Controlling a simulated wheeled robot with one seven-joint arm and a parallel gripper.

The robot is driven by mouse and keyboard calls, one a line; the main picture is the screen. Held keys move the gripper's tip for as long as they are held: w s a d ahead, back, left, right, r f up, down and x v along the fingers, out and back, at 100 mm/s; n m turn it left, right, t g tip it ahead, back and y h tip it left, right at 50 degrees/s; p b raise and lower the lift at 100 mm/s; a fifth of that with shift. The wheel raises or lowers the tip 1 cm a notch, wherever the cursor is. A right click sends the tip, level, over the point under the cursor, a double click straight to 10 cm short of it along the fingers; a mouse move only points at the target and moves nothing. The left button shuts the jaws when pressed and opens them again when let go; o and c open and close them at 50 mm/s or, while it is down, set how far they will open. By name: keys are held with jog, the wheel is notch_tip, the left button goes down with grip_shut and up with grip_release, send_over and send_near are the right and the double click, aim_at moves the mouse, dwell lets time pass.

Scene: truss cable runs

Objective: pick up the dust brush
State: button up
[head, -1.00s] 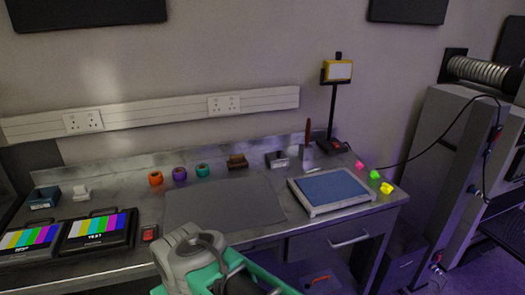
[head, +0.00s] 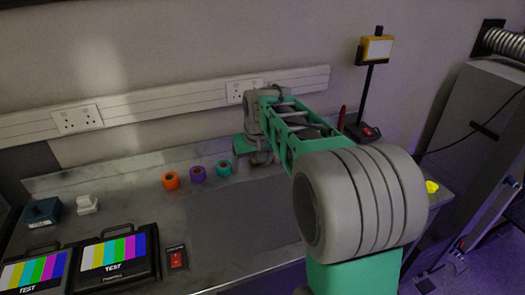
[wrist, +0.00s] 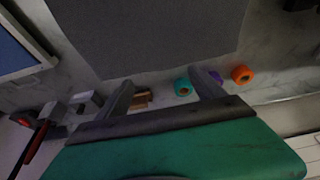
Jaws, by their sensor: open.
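A small brown block-like thing, which looks like the dust brush (wrist: 142,99), lies on the bench in the wrist view, just inside the left finger of my gripper (wrist: 164,78). The two fingers are apart with nothing held between them. The gap in height between fingers and brush is hard to judge. In the head view my gripper (head: 258,156) is over the back of the bench, right of the teal roll, and my arm hides the brush.
Orange (head: 171,180), purple (head: 197,174) and teal (head: 223,168) rolls stand left of my gripper. In the wrist view a pale block (wrist: 88,100) lies left of the brush. A dark mat (wrist: 160,35) is clear. A lamp stand (head: 369,90) rises at the right.

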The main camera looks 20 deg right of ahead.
jog(key=shift+o, duration=1.4)
jog(key=w+d+f+p, duration=0.1)
jog(key=w+d+p, duration=0.1)
jog(key=w+d, duration=0.4)
jog(key=w, duration=0.4)
jog(key=shift+w+f, duration=0.25)
jog(key=shift+w, duration=0.15)
jog(key=shift+o, duration=0.7)
jog(key=w+d+f+p, duration=0.1)
jog(key=w+d+f, duration=0.2)
jog(key=w+d, duration=0.1)
jog(key=shift+w+t, duration=0.3)
jog(key=shift+w, duration=0.4)
jog(key=shift+w+d+f, duration=0.3)
jog(key=shift+w+f, duration=0.05)
jog(key=shift+f, duration=0.15)
jog(key=shift+w+d+f, duration=0.3)
jog(key=shift+w+f, duration=0.05)
jog(key=shift+f, duration=0.15)
jog(key=p+x, duration=0.3)
jog(key=x, duration=0.4)
jog(key=shift+s+a+f, duration=0.1)
jog(key=shift+a+f, duration=0.05)
